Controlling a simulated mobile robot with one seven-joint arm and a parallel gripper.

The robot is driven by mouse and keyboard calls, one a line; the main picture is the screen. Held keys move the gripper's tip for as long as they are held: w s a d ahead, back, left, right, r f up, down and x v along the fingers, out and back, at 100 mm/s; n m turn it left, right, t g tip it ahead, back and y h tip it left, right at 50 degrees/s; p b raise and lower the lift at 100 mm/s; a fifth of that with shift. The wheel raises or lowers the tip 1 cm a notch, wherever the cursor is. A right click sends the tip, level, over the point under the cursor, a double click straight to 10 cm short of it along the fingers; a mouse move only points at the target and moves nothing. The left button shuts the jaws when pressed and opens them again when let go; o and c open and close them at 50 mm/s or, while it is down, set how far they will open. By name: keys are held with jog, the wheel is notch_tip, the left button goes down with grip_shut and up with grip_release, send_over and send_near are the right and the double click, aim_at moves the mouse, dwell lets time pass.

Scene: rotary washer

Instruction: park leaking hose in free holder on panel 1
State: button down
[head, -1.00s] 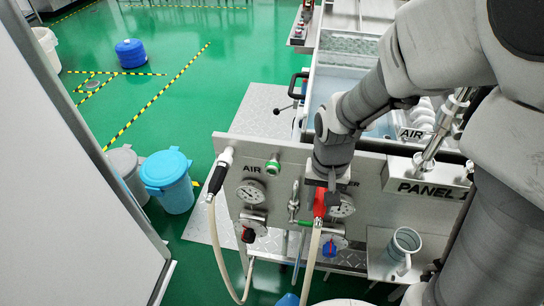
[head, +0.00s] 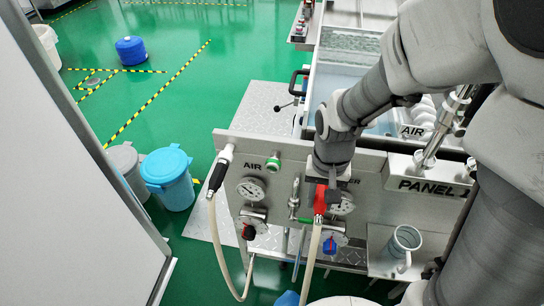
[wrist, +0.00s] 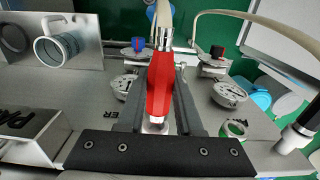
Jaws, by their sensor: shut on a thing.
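My gripper (head: 321,192) is shut on the red hose end (head: 320,200) at the front of the metal panel (head: 376,207). In the wrist view the red hose end (wrist: 164,88) lies between my two dark fingers, its silver tip close to the panel. I cannot tell whether the tip is seated in a fitting. Its pale hose (head: 312,255) hangs down. A green-ringed round holder (head: 273,163) on the panel is empty; it also shows in the wrist view (wrist: 233,128). A black-handled hose (head: 219,170) sits at the panel's left end. The panel number is cut off.
Gauges (head: 250,189) and red and blue valve knobs (head: 330,246) stick out of the panel. A metal cup (head: 405,240) is on a bracket at right. Blue-lidded bin (head: 168,175) and grey bin stand at left. Green floor beyond is mostly clear.

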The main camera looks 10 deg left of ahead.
jog(key=shift+w, duration=0.65)
dwell(0.3)
jog(key=c, duration=0.5)
grip_release()
jog(key=shift+r, duration=0.1)
